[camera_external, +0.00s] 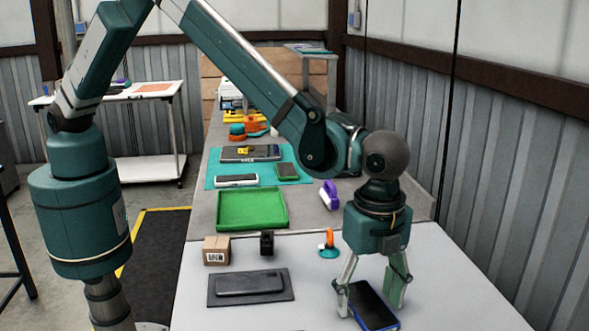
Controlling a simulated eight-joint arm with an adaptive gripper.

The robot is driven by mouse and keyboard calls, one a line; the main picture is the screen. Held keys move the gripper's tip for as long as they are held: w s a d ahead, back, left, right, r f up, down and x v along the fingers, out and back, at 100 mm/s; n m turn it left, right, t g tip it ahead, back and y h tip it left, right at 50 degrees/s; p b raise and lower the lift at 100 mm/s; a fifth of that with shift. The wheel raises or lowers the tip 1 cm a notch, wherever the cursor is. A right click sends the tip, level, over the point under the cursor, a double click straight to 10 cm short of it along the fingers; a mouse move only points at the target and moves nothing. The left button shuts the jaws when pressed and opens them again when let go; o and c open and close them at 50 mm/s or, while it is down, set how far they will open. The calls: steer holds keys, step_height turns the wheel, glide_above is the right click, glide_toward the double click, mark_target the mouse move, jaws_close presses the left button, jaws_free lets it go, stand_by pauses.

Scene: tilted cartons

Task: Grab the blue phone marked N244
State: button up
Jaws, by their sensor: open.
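A blue phone (372,307) lies on the white table at the lower right, its dark screen side up and its edge blue. No marking on it can be read at this size. My gripper (369,299) points down over the phone with its two fingers open. One finger is at the phone's left side and the other at its right side. I cannot tell whether the fingers touch it. A second, dark grey phone (250,284) lies on a dark mat (284,294) to the left.
A small cardboard box (217,250), a black holder (267,243) and an orange and teal tool (329,245) stand behind the phones. A green tray (252,209) and a purple item (329,195) lie farther back. The table right of my gripper is clear.

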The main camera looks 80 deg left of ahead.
mark_target(368, 304)
stand_by(0.4)
steer(key=c, duration=1.1)
steer(key=shift+r, duration=5)
